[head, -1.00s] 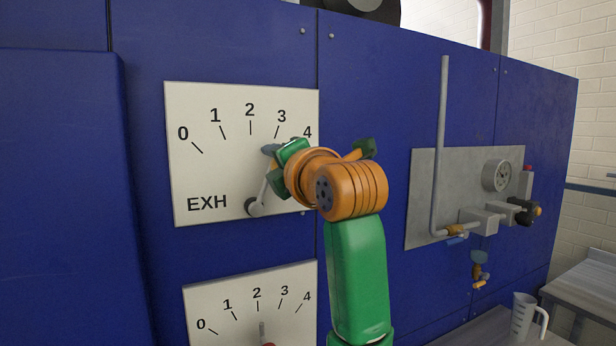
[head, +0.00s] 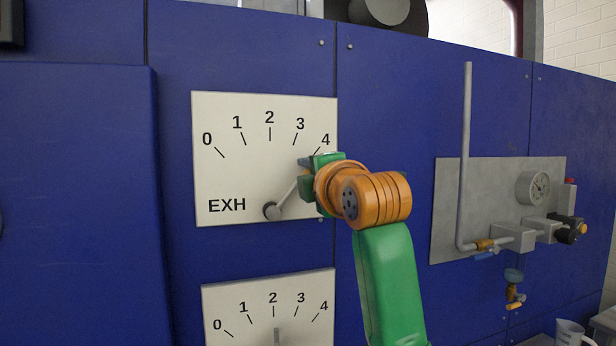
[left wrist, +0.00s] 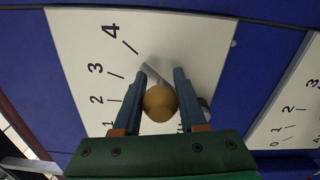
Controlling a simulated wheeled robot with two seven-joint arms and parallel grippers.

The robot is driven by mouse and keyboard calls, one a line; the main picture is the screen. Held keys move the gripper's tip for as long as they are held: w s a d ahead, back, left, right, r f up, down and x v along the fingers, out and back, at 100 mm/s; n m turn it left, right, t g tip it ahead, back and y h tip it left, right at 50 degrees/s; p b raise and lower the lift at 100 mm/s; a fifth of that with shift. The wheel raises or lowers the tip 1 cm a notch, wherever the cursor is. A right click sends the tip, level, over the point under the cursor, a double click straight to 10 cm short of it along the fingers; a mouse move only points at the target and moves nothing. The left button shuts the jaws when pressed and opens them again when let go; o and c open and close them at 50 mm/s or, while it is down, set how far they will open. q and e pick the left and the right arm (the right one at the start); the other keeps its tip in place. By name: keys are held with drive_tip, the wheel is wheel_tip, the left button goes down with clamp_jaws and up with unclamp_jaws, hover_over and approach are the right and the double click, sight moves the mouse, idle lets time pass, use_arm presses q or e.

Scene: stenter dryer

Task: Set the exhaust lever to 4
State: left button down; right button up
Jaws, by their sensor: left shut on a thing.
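The exhaust dial is a white plate (head: 235,175) marked EXH, with numbers 0 to 4 in an arc. Its grey lever (head: 287,198) slants up and to the right from a pivot at the plate's lower middle, roughly toward the 4 mark. My left gripper (head: 312,168) is at the lever's upper end, just below the 4, and hides its tip in the head view. In the left wrist view, the fingers (left wrist: 165,82) are shut on the lever, with its yellowish round knob (left wrist: 160,103) between them. My right gripper is in neither view.
A second dial plate (head: 240,310), also 0 to 4, is mounted just below. To the right, a grey panel (head: 450,200) carries a tall pipe, a gauge (head: 533,188) and valves. A white jug (head: 570,334) stands at the lower right. The blue wall between is clear.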

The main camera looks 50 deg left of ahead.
use_arm(q)
drive_tip(key=shift+f, duration=0.15)
drive_tip(key=shift+c, duration=2.4)
unclamp_jaws()
drive_tip(key=shift+d, duration=0.1)
drive_tip(key=shift+s+d+f+b, duration=0.1)
drive_tip(key=shift+d+f+b, duration=0.05)
drive_tip(key=shift+d+b, duration=0.25)
drive_tip(key=b+v, duration=0.2)
drive_tip(key=v, duration=0.4)
drive_tip(key=shift+s, duration=0.1)
